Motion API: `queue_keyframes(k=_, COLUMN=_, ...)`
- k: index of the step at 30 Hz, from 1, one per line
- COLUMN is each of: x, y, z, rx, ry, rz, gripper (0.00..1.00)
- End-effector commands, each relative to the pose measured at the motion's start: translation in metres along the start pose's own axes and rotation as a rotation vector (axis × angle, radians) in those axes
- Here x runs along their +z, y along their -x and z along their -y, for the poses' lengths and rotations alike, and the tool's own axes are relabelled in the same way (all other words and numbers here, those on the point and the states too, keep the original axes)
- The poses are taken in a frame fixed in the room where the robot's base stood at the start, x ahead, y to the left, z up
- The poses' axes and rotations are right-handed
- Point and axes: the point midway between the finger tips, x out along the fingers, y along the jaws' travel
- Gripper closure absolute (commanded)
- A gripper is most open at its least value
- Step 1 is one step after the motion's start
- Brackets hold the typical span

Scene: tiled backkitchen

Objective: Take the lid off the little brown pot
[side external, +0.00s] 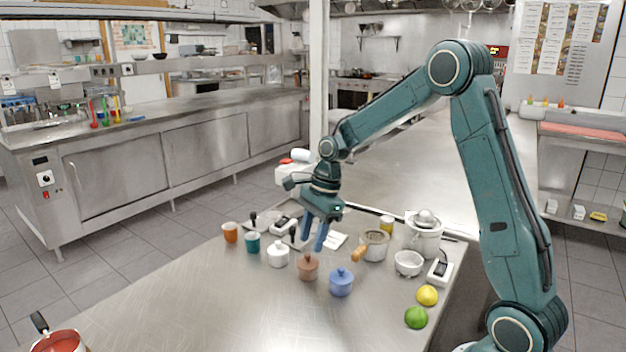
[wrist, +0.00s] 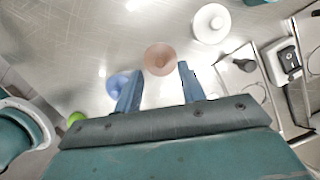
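The little brown pot (side external: 308,268) stands on the steel table with its knobbed lid on, between a white lidded pot (side external: 278,255) and a blue lidded pot (side external: 341,282). In the wrist view the brown pot (wrist: 160,59) shows from above, just beyond and between the fingertips. The blue pot (wrist: 118,84) is partly behind the left finger, and the white pot (wrist: 211,23) is at the upper right. My gripper (side external: 314,246) is above and behind the brown pot, pointing down. Its fingers (wrist: 158,84) are apart with nothing between them.
A grey saucepan (side external: 375,245), white bowl (side external: 408,263), lemon (side external: 427,295) and lime (side external: 416,317) are at the right. The table's front middle is clear.

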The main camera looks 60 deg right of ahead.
Motion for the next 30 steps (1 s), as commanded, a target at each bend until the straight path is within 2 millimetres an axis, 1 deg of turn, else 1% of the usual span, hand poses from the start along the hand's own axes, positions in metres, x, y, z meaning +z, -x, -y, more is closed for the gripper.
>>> queue_keyframes(k=3, x=0.000, y=-0.016, z=-0.001, rx=0.004, ry=0.000, rz=0.000, gripper=0.60)
queue_keyframes(k=9, x=0.000, y=-0.033, z=-0.001, rx=0.003, ry=-0.001, rz=-0.001, gripper=0.60)
queue_keyframes(k=13, x=0.000, y=-0.036, z=-0.001, rx=0.001, ry=0.000, rz=-0.001, gripper=0.60)
queue_keyframes(k=26, x=0.000, y=-0.035, z=0.000, rx=0.000, ry=0.000, rz=-0.001, gripper=0.60)
queue_keyframes(k=30, x=0.000, y=-0.035, z=0.000, rx=0.001, ry=0.000, rz=-0.001, gripper=0.88)
